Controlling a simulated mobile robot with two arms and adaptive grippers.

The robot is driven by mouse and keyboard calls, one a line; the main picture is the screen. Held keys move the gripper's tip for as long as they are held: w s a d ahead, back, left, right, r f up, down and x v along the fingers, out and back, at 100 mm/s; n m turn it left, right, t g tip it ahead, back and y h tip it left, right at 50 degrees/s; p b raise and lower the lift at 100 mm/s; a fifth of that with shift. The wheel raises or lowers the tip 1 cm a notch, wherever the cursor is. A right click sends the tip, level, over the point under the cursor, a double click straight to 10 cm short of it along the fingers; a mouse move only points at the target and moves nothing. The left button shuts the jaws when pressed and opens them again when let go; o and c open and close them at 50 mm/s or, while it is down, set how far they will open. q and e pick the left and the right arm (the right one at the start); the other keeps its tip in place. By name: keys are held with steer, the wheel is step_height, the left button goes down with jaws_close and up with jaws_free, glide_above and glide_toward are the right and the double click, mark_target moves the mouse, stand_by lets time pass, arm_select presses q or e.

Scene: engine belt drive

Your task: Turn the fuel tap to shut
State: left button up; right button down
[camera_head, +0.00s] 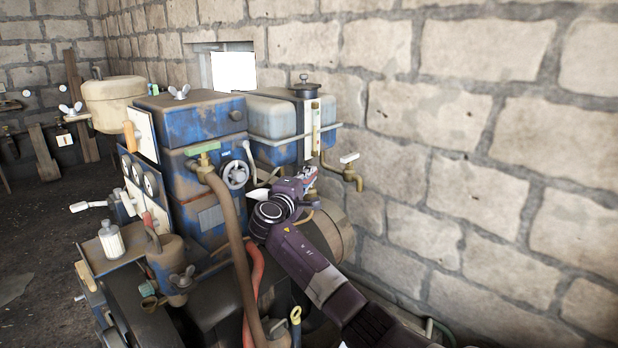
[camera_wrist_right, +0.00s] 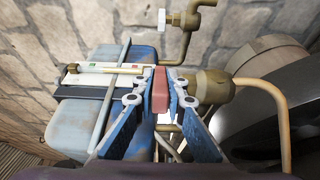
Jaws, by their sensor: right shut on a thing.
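In the right wrist view a red handle (camera_wrist_right: 160,92) stands between the two blue fingers of my right gripper (camera_wrist_right: 160,84), which are shut on it. A brass fitting (camera_wrist_right: 213,86) with a thin pipe sits just right of the fingers; it appears to be the fuel tap's body. Whether the handle joins it is hidden by the fingers. In the head view my right gripper (camera_head: 307,176) is at the underside of the blue-grey tank (camera_head: 272,118), and the handle is mostly hidden there. My left gripper is not in view.
A second brass tap (camera_head: 351,176) with a white handle juts out right of the tank, close to my gripper. A handwheel (camera_head: 235,174), a brown hose (camera_head: 236,250) and a red hose (camera_head: 255,285) are on the left. The stone wall (camera_head: 480,150) stands behind.

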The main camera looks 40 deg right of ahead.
steer(key=shift+d+r, duration=0.15)
steer(key=shift+r, duration=0.3)
steer(key=c, duration=2.3)
jaws_free()
steer(key=shift+o, duration=0.3)
steer(key=shift+d+f, duration=0.1)
steer(key=shift+f, duration=0.25)
steer(key=shift+s+a, duration=0.1)
steer(key=shift+a, duration=0.35)
steer(key=v, duration=1.1)
